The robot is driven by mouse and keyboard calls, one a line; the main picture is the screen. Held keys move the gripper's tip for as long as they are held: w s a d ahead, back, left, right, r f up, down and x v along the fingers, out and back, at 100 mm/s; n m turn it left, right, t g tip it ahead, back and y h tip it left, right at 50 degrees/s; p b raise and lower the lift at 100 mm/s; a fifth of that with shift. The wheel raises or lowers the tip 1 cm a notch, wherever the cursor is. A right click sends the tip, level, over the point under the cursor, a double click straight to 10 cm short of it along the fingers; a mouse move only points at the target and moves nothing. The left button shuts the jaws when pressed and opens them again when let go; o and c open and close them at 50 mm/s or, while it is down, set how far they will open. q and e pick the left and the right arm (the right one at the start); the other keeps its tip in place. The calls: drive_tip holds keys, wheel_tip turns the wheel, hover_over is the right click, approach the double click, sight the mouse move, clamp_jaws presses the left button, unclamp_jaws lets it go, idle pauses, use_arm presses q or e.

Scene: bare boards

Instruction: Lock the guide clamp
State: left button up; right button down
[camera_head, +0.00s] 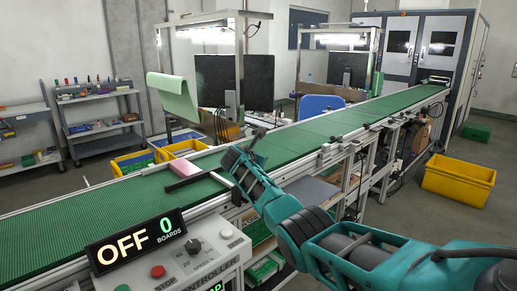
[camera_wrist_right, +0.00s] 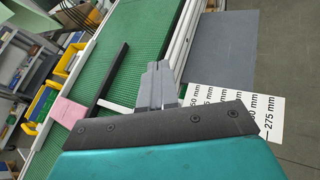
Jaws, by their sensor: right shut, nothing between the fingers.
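My right gripper (camera_wrist_right: 153,68) has its two grey fingers together over the belt's near edge in the right wrist view. In the head view my right arm reaches in from the lower right, and the wrist (camera_head: 243,168) hides the near end of the guide. The dark guide bar (camera_head: 195,181) lies across the green belt; it also shows left of the fingers in the right wrist view (camera_wrist_right: 113,73). A pale rod (camera_wrist_right: 115,106) runs from the bar toward the fingers. The clamp itself cannot be made out; the gripper probably covers it. My left gripper is not in view.
The conveyor belt (camera_head: 75,207) is bare in front. A control box (camera_head: 203,260) with a sign reading OFF, 0 boards (camera_head: 137,239) stands at its near side. A pink item (camera_head: 187,167) sits at the far edge. A millimetre scale (camera_wrist_right: 237,108) lies right of my fingers.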

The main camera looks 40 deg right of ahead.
drive_tip(key=s+a+r+p, duration=0.1)
drive_tip(key=s+a+r, duration=0.1)
drive_tip(key=s+r, duration=0.2)
drive_tip(key=shift+r+p, duration=0.3)
drive_tip(key=shift+r, duration=0.9)
drive_tip(key=s+a+f+m+g+y, duration=0.1)
drive_tip(key=s+a+f+m+y, duration=0.3)
drive_tip(key=s+a+f, duration=0.5)
drive_tip(key=s+a+f+m+y, duration=0.2)
drive_tip(key=s+a+f+m, duration=0.4)
drive_tip(key=f, duration=0.5)
drive_tip(key=s+a+f+m+g+y, duration=0.15)
drive_tip(key=s+a+m, duration=0.3)
drive_tip(key=s, duration=0.45)
drive_tip(key=s+a+m+g+y, duration=0.1)
drive_tip(key=s+a+m+y, duration=0.15)
drive_tip(key=s+a, duration=0.45)
drive_tip(key=s+a+f+m+g+y, duration=0.15)
drive_tip(key=s+m, duration=0.25)
drive_tip(key=s, duration=0.7)
drive_tip(key=w+a+f+n+t+y, duration=0.1)
drive_tip(key=w+a+f+t, duration=0.2)
drive_tip(key=w+f+t, duration=0.5)
drive_tip(key=shift+a, duration=0.25)
